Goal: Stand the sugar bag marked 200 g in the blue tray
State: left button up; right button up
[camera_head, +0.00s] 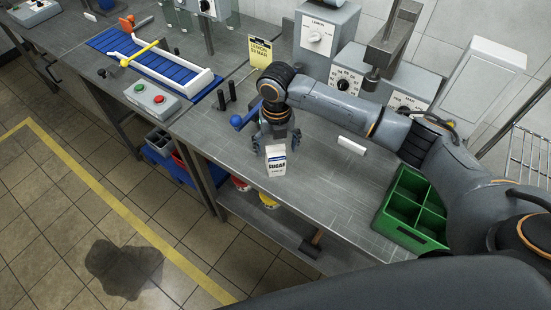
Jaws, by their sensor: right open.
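A small white bag (276,160) with a blue top and the word SUGAR stands upright on the grey bench near its front edge; the weight below the word is too small to read surely. My right gripper (277,143) points down just above and behind the bag, open. Whether a finger touches the bag I cannot tell. A blue container (160,159) sits low below the bench at the left, partly hidden by the bench legs; I cannot tell whether it is the blue tray. My left gripper is not in view.
A green divided crate (385,217) stands at the right and a white block (351,146) lies behind the bag. Grey mixers with dials (345,82) line the back. A blue roller conveyor (175,76) and a button box (151,100) are at the left.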

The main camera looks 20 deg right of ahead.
aim_at(276, 161)
jog(key=shift+s+a+f+p, duration=0.15)
jog(key=shift+s+f+p, duration=0.1)
jog(key=shift+f+p, duration=0.3)
jog(key=shift+s+a+f+p, duration=0.15)
jog(key=shift+s+f+p, duration=0.15)
jog(key=shift+f, duration=0.4)
notch_tip(276, 161, down, 3)
jog(key=shift+r, duration=0.15)
jog(key=shift+w, duration=0.1)
jog(key=shift+c, duration=1.2)
jog(key=c, duration=1.1)
jog(key=shift+c, duration=1.1)
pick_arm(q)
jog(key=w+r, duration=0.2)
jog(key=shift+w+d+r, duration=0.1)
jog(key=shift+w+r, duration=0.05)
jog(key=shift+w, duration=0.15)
pick_arm(e)
jog(key=shift+r, duration=0.1)
